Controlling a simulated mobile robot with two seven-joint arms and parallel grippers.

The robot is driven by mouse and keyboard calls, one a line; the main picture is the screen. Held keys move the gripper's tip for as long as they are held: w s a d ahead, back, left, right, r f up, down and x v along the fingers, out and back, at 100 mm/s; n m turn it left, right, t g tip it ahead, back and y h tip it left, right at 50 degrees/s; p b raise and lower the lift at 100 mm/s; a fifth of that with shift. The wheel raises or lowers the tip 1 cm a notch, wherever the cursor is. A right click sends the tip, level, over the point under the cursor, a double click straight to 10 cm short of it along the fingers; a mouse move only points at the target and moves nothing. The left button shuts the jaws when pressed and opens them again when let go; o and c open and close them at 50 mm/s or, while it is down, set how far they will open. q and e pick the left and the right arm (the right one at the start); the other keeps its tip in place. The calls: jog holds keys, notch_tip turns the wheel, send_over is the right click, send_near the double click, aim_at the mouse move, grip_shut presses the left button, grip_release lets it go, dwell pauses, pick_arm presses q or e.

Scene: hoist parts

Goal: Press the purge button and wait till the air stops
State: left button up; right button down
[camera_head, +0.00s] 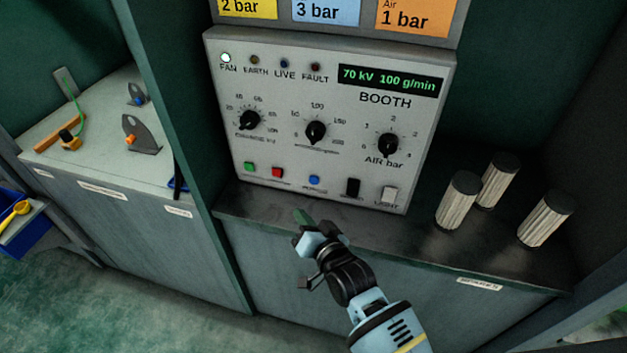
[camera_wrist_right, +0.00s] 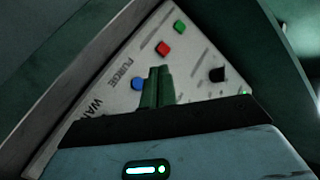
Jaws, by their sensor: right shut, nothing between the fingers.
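The purge button is the blue one (camera_head: 314,180) in the lower row of the grey booth control panel (camera_head: 225,105). In the right wrist view, the blue button (camera_wrist_right: 138,84) sits beside the word PURGE, close to my fingers in the picture. My right gripper (camera_head: 301,216) is shut and empty, its green fingers together. In the head view it is below and slightly left of the blue button, with a visible gap. In the right wrist view its fingers (camera_wrist_right: 157,86) point toward the panel. My left gripper is not in view.
A green button (camera_head: 249,167) and a red button (camera_head: 277,172) are left of the blue one. A black switch (camera_head: 352,188) and a light switch (camera_head: 388,197) are right. Three pleated filters (camera_head: 459,201) stand on the ledge. The FAN lamp (camera_head: 226,58) is lit.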

aim_at(314, 180)
jog(key=w, duration=0.2)
jog(key=w+d+b, duration=0.1)
jog(key=w, duration=0.1)
jog(key=w+d+b, duration=0.1)
jog(key=shift+w+f, duration=0.25)
jog(key=shift+w, duration=0.15)
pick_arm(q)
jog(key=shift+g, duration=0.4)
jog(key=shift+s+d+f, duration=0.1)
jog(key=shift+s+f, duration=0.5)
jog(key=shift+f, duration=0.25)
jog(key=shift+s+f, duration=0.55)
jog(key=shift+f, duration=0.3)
pick_arm(e)
jog(key=shift+w+d+r, duration=0.15)
jog(key=shift+w+d, duration=0.1)
jog(key=shift+w, duration=0.6)
jog(key=shift+w, duration=0.1)
pick_arm(q)
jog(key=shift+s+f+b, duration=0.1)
jog(key=shift+b, duration=0.2)
pick_arm(e)
jog(key=shift+w+d, duration=0.15)
jog(key=shift+w, duration=0.15)
